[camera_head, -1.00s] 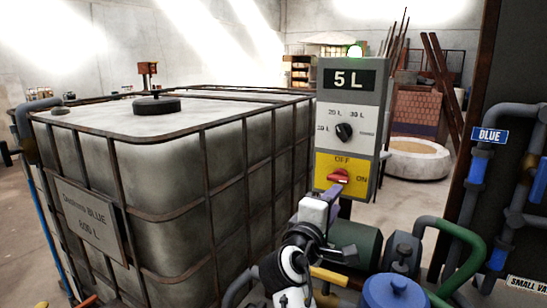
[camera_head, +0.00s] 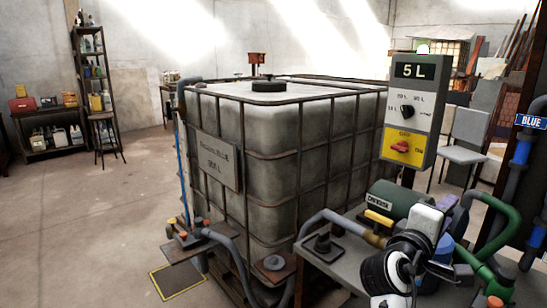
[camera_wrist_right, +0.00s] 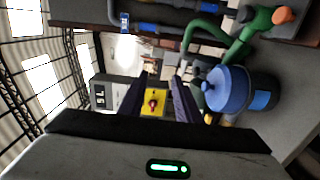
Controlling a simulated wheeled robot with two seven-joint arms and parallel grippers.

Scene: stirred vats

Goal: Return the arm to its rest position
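My right arm comes in at the lower right of the head view. Its gripper (camera_head: 436,208) is now below the control box (camera_head: 412,110), clear of the red switch (camera_head: 401,147). In the right wrist view the two dark fingers (camera_wrist_right: 158,100) stand apart with nothing between them. The box's yellow panel and red switch (camera_wrist_right: 152,104) show farther off through the gap. My left gripper is not in view.
The caged vat (camera_head: 268,150) fills the middle. A green pump (camera_head: 392,205), pipes and a blue-topped vessel (camera_wrist_right: 228,88) crowd close around my right arm. A grey chair (camera_head: 465,140) stands behind the box. Open floor (camera_head: 80,230) lies at left.

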